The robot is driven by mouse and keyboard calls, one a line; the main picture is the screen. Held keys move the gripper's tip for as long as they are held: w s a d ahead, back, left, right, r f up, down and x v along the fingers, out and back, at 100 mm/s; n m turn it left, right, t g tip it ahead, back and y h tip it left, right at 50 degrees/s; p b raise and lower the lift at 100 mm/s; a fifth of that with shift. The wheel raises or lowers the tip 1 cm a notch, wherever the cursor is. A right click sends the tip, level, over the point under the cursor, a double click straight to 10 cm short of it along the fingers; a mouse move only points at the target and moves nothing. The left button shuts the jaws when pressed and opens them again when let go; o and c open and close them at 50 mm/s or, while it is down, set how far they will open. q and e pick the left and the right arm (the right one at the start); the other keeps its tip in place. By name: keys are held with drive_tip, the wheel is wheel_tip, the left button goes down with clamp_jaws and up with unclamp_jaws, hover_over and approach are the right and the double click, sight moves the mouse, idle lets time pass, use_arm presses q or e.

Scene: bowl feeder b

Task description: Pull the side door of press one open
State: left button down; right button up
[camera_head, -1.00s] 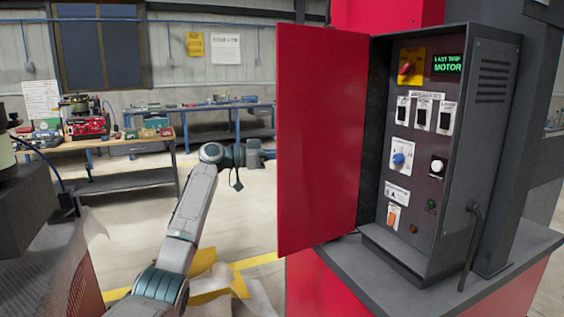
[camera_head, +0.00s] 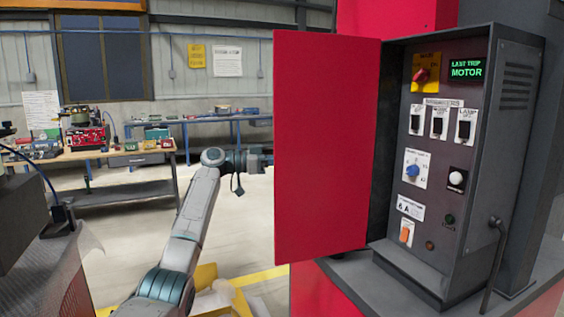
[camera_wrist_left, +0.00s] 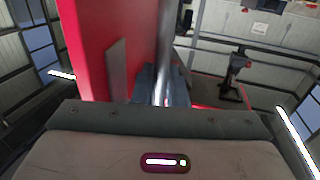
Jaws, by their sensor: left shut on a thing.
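The side door (camera_head: 325,150) is a flat red panel. It stands swung open at the left of the grey control cabinet (camera_head: 517,110) of the red press, and the panel inside shows. My left gripper (camera_wrist_left: 158,90) comes from the left, and in the head view its fingertips are hidden behind the door's left edge. In the left wrist view the red door (camera_wrist_left: 85,45) rises at the left, close beside the fingers. A bright upright metal bar (camera_wrist_left: 163,50), seemingly the door's handle, stands between them, and the gripper is shut on it. My right gripper is out of view.
Inside the cabinet are a red rotary switch (camera_head: 421,75), a blue knob (camera_head: 412,170) and a lit green display (camera_head: 466,69). A workbench (camera_head: 105,153) with tools stands at the back left. A dark machine (camera_head: 45,240) is at the near left.

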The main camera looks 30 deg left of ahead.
use_arm(q)
drive_tip(key=c, duration=1.6)
unclamp_jaws()
drive_tip(key=shift+d, duration=0.1)
drive_tip(key=shift+o, duration=0.2)
